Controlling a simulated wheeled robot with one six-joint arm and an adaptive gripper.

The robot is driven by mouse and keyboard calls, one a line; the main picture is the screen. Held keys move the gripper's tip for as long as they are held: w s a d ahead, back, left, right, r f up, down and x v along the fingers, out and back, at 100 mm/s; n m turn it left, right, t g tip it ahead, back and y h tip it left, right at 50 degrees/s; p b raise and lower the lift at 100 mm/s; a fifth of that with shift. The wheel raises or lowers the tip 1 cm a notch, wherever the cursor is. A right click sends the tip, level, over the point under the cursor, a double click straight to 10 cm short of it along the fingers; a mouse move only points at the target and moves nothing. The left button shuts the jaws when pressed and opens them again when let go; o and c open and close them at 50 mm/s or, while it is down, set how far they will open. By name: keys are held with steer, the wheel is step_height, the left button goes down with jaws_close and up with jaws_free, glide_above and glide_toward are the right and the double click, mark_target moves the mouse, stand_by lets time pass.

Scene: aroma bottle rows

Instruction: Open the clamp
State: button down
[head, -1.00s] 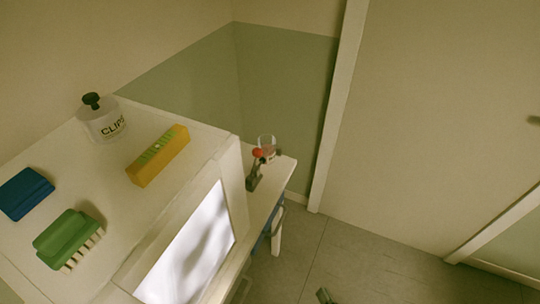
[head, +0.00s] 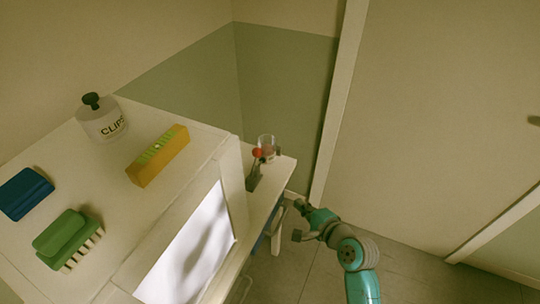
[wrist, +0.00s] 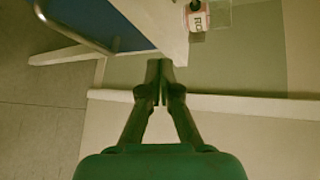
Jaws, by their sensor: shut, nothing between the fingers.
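The clamp (head: 254,176) is a small dark grey upright device with a red tip. It stands on the white counter in the head view, just past the white cabinet's right side, in front of a clear glass vessel. My gripper (head: 299,221) is to the right of the counter's edge, apart from the clamp. In the wrist view my gripper (wrist: 160,84) has its two fingers together with nothing between them. I cannot make out the clamp in the wrist view.
The clear glass vessel (head: 267,144) stands behind the clamp. The white counter (head: 284,164) ends close to my gripper. A labelled container (wrist: 196,18) shows at the top of the wrist view. Floor to the right is clear.

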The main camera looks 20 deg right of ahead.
mark_target(255, 161)
steer(key=w+d+r+m+y, duration=0.2)
steer(key=w+d+r, duration=0.1)
steer(key=w+r, duration=0.4)
steer(key=shift+w+r, duration=0.25)
steer(key=shift+w, duration=0.05)
steer(key=shift+w, duration=0.1)
steer(key=x, duration=0.9)
steer(key=shift+a+f, duration=0.1)
steer(key=a, duration=0.1)
steer(key=w+a+r, duration=0.1)
steer(key=shift+a, duration=0.35)
steer(key=shift+a+r, duration=0.3)
steer(key=shift+a, duration=0.25)
